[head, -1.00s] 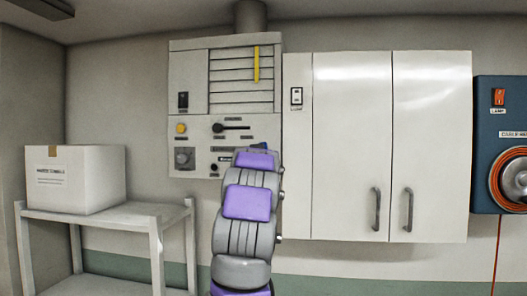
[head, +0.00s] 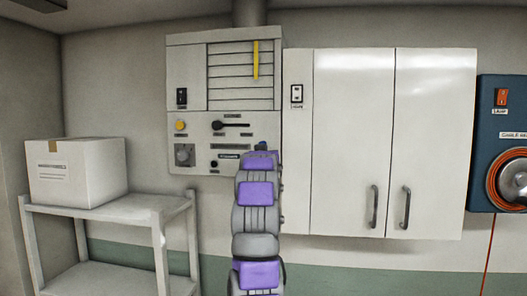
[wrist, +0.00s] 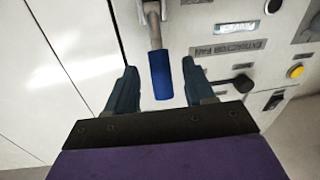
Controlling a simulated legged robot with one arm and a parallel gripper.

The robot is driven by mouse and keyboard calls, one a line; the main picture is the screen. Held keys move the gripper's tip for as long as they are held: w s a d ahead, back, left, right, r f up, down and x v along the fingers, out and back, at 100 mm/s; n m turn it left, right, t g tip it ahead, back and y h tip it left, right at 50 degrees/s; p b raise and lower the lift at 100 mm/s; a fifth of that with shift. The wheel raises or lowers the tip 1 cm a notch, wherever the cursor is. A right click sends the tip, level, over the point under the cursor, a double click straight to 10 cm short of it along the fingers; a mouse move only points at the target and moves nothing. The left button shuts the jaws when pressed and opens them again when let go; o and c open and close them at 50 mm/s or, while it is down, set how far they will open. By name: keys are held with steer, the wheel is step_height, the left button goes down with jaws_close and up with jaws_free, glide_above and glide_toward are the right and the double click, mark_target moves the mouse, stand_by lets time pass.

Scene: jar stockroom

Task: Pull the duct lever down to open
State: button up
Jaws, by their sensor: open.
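A lever with a blue cylindrical grip on a metal shank (wrist: 160,75) shows in the wrist view. I take it for the duct lever; its label is not readable. My gripper (wrist: 158,68) is open, with one dark finger on each side of the blue grip in the picture. A gap shows on both sides, and I cannot tell how deep the grip sits between the fingers. In the head view my arm hides the lever and most of my gripper, in front of the lower right of the grey control panel (head: 190,60).
The panel has a black-handled switch (head: 232,125), a yellow button (head: 180,125) and a dark knob (head: 184,154). A white cabinet (head: 352,140) adjoins it on the right, then a blue cable reel unit (head: 497,125). A carton (head: 78,172) stands on a shelf (head: 95,208) at left.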

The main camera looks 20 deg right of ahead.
steer(key=p+x, duration=0.1)
steer(key=x, duration=0.1)
steer(key=p+x, duration=0.2)
steer(key=shift+w+d+r, duration=0.2)
steer(key=shift+w, duration=0.15)
steer(key=shift+w+d+f+p, duration=0.1)
steer(key=shift+w+d+p, duration=0.2)
steer(key=shift+w, duration=0.3)
jaws_close()
